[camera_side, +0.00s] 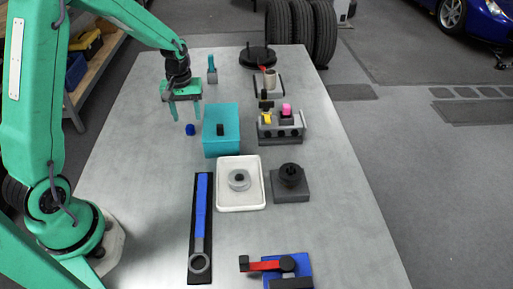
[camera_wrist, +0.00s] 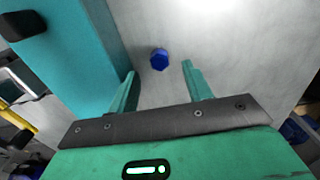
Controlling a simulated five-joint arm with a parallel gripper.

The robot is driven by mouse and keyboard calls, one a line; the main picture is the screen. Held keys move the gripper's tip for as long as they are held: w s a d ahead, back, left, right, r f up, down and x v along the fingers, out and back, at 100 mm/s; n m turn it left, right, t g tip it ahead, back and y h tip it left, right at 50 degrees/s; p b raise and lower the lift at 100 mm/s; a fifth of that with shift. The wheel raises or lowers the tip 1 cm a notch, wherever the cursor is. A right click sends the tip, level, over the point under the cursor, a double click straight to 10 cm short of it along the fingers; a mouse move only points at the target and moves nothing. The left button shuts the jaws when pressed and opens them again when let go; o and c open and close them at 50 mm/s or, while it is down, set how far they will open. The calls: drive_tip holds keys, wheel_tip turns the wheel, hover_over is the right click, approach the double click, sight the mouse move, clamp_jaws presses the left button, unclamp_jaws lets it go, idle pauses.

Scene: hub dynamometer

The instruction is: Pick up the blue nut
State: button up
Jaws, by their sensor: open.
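The blue nut (camera_side: 190,129) is a small dark blue piece lying on the grey table, just left of the teal box. In the wrist view the blue nut (camera_wrist: 159,60) shows as a hexagon, ahead of the fingertips and roughly between their lines. My gripper (camera_side: 187,119) has two green fingers pointing down, spread apart above the table close to the nut. In the wrist view my gripper (camera_wrist: 159,68) is open, with nothing between its fingers.
The teal box (camera_side: 221,148) with a black knob stands close right of the nut. A white tray (camera_side: 261,187) with a grey ring, a dark block (camera_side: 290,189), a fixture (camera_side: 281,130) and a blue bar (camera_side: 200,208) are on the table. Table left of the nut is clear.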

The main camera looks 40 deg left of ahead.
sight(190, 126)
drive_tip(key=shift+f, duration=0.1)
drive_tip(key=shift+w+f, duration=0.1)
drive_tip(key=shift+f, duration=2.45)
clamp_jaws()
drive_tip(key=shift+r, duration=0.1)
wheel_tip(190, 126, up, 10)
